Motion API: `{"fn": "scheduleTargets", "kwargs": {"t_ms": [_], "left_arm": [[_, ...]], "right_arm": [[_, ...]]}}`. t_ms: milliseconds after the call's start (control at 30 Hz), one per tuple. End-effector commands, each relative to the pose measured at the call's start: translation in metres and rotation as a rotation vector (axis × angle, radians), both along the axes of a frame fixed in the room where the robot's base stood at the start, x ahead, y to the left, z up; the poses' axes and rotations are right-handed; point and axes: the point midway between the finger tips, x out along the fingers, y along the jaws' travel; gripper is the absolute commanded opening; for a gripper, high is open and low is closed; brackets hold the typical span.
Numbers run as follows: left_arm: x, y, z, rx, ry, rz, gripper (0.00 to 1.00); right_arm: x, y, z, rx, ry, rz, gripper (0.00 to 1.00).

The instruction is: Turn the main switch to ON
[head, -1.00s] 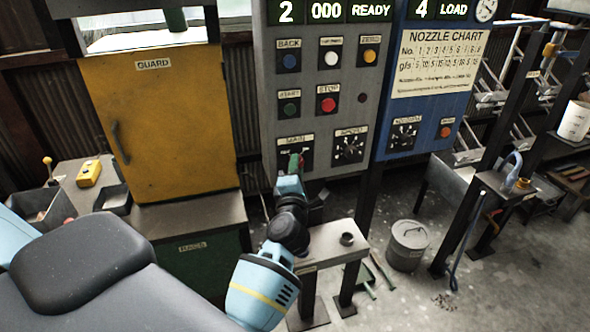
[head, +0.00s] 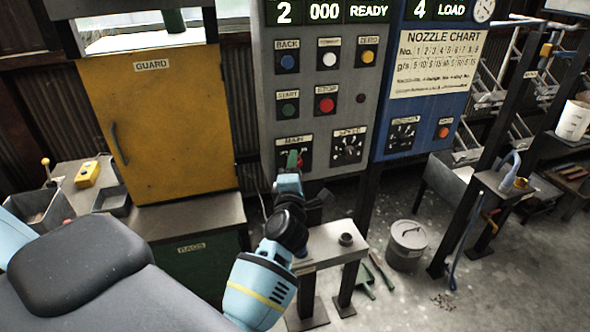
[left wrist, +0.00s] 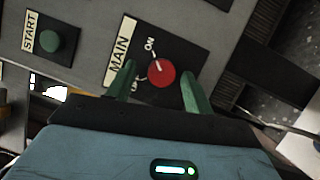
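The main switch is a round red knob (left wrist: 162,74) on a black plate, with a MAIN label, an ON mark above and an OFF mark at its lower left in the left wrist view. A white line shows at the knob's upper left edge; I cannot tell for sure which mark the knob points to. My left gripper (left wrist: 160,86) is open, with one green finger on each side of the knob and gaps visible. In the head view the left gripper (head: 292,160) covers most of the MAIN switch plate (head: 304,147). My right gripper is not in view.
The green START button (head: 288,108) and red STOP button (head: 326,104) sit above the switch. A second dial (head: 348,148) is just to its right. A small stand (head: 330,238) is below the panel, and a yellow guard door (head: 155,125) is at left.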

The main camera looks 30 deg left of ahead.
Motion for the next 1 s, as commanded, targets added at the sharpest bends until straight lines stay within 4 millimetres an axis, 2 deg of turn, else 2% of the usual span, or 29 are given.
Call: {"fn": "scheduleTargets", "kwargs": {"t_ms": [367,800,1000], "left_arm": [[-0.005,-0.003,-0.004,-0.002,0.005,0.000,0.53],[-0.060,-0.031,-0.011,-0.001,0.005,-0.001,0.53],[-0.069,-0.035,-0.011,-0.001,0.003,0.001,0.53]], "right_arm": [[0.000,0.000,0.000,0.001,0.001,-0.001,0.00],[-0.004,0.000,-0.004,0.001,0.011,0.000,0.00],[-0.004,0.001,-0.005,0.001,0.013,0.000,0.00]]}}
